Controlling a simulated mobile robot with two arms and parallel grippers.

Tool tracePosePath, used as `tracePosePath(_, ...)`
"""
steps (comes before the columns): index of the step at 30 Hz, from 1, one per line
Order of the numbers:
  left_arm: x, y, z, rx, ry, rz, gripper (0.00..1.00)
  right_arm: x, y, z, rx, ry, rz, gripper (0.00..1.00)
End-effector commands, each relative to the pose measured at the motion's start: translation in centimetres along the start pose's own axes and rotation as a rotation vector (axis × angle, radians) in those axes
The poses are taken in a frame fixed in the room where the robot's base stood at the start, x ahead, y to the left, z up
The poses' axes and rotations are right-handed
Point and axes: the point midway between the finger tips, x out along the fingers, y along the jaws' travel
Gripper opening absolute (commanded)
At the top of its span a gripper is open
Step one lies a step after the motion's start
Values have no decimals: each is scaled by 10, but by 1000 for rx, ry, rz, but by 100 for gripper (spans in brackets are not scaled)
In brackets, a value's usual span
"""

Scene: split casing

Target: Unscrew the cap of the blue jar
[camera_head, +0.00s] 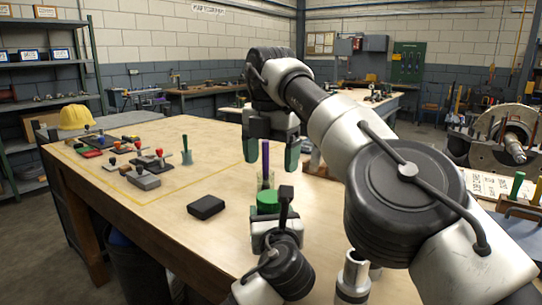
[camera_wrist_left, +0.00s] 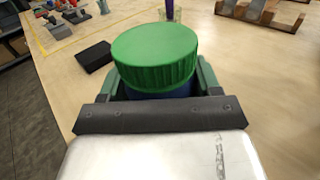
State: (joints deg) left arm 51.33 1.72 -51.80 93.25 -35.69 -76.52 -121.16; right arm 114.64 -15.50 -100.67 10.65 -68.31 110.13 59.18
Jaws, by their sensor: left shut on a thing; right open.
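The blue jar (camera_wrist_left: 160,93) stands in front of my left wrist camera, its body mostly hidden under a wide, ribbed green cap (camera_wrist_left: 155,55). The cap is seated on the jar and also shows in the head view (camera_head: 266,199). My left gripper (camera_wrist_left: 160,88) is shut around the jar body below the cap, with a green finger on each side; it also shows in the head view (camera_head: 270,218). My right gripper (camera_head: 271,158) is open, fingers pointing down, above and apart from the cap.
A purple-topped item in a clear holder (camera_head: 265,182) stands just behind the cap. A black box (camera_head: 206,207) lies to the left. A yellow hard hat (camera_head: 76,117) is at the far left.

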Motion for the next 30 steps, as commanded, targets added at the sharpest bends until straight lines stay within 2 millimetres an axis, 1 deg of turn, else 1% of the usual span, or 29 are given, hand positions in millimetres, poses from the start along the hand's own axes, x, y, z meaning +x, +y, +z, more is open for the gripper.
tracePosePath(3,0,0,-1,1,2,0,0,0,0,0,242,1,0,82)
tracePosePath(9,0,0,-1,1,2,0,0,0,0,0,661,1,0,82)
tracePosePath(15,0,0,-1,1,2,0,0,0,0,0,1016,2,0,82)
tracePosePath(18,0,0,-1,1,2,0,0,0,0,0,1138,1,0,82)
tracePosePath(21,0,0,-1,1,2,0,0,0,0,0,1216,0,0,82)
tracePosePath(25,0,0,-1,1,2,0,0,1,0,1,1258,0,0,82)
tracePosePath(30,0,0,-1,1,2,0,0,8,0,2,1260,-2,0,82)
